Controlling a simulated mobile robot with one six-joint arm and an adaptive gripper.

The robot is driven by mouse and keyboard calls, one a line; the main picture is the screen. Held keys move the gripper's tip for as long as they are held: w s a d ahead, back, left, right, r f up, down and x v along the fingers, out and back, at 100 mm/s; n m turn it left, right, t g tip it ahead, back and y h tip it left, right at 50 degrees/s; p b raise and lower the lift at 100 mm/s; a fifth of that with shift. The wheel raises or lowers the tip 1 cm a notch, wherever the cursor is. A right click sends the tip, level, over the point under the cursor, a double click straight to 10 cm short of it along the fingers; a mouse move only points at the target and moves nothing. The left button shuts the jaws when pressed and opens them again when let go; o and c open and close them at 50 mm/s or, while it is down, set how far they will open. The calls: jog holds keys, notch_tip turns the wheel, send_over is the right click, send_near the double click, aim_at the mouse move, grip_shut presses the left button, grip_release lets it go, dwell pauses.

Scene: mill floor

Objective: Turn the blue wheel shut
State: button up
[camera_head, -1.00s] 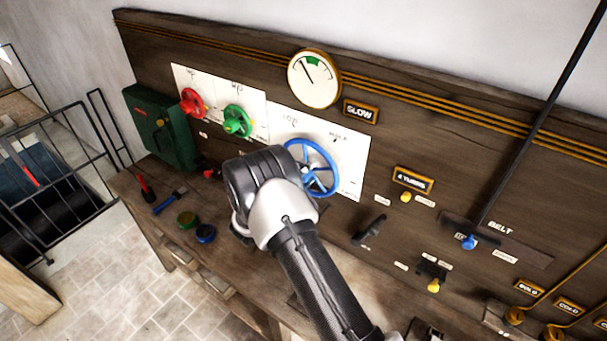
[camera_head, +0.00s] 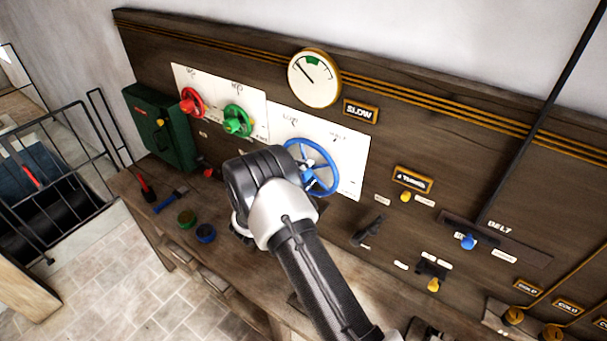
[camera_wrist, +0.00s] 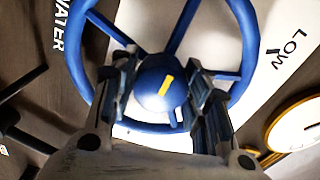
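The blue wheel (camera_head: 331,177) is mounted on a white plate on the wooden panel. In the wrist view its rim (camera_wrist: 245,30), spokes and round hub (camera_wrist: 152,78) with a yellow mark show large. My gripper (camera_wrist: 163,90) faces the wheel head-on, with one finger on each side of the hub. The fingers are apart and look close to the hub's sides; I cannot tell if they press on it. In the head view my arm hides the fingers and the wheel's lower left.
A red wheel (camera_head: 190,102) and a green wheel (camera_head: 237,120) sit left of it. A round gauge (camera_head: 314,78) is above, with a "SLOW" sign (camera_head: 361,111). A black lever (camera_head: 369,231) stands out to the lower right. Small tools and pots lie on the bench.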

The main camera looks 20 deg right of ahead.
jog(key=o, duration=0.3)
jog(key=v, duration=1.2)
dwell(0.3)
